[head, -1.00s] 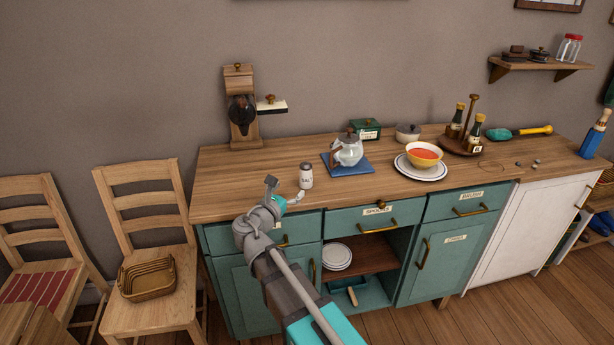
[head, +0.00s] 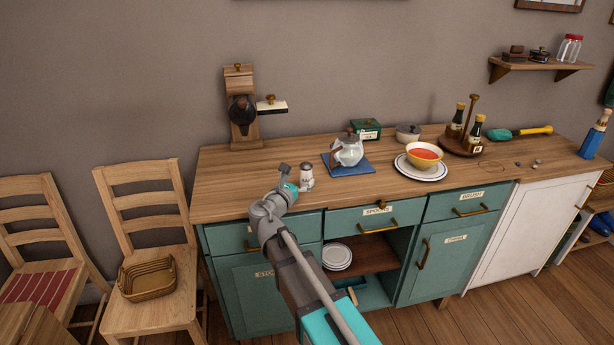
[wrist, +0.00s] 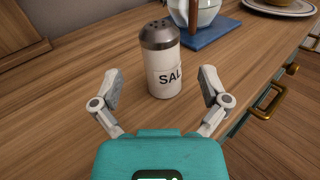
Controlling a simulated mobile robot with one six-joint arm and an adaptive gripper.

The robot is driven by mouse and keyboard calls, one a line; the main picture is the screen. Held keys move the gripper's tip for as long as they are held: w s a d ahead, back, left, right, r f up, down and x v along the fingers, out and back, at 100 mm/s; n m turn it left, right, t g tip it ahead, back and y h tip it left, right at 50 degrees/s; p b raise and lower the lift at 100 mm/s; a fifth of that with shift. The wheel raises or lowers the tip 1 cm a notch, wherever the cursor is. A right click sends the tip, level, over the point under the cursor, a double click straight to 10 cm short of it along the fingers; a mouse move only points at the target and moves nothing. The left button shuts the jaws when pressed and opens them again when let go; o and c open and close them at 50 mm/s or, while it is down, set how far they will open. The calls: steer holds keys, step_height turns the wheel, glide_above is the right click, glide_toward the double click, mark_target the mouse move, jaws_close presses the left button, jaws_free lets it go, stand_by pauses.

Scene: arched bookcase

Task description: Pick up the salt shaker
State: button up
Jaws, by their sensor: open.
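The salt shaker (head: 307,177) is a white cylinder with a dark, holed metal cap. It stands upright on the wooden counter near its front left edge. In the wrist view the salt shaker (wrist: 161,60) shows its label, partly readable as "SAL", just ahead of my fingertips and between their lines. My gripper (wrist: 159,88) is open and empty, with one finger on either side and clear of the shaker. In the head view my gripper (head: 290,180) is just left of the shaker and overlaps its lower left side.
A glass teapot (head: 348,151) stands on a blue mat (head: 362,169) behind and right of the shaker. A soup bowl (head: 424,153) on a plate is farther right. The counter left of the shaker is clear.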

mark_target(303, 175)
steer(key=shift+x, duration=2.2)
steer(key=shift+s+d, duration=0.1)
steer(key=c, duration=1.3)
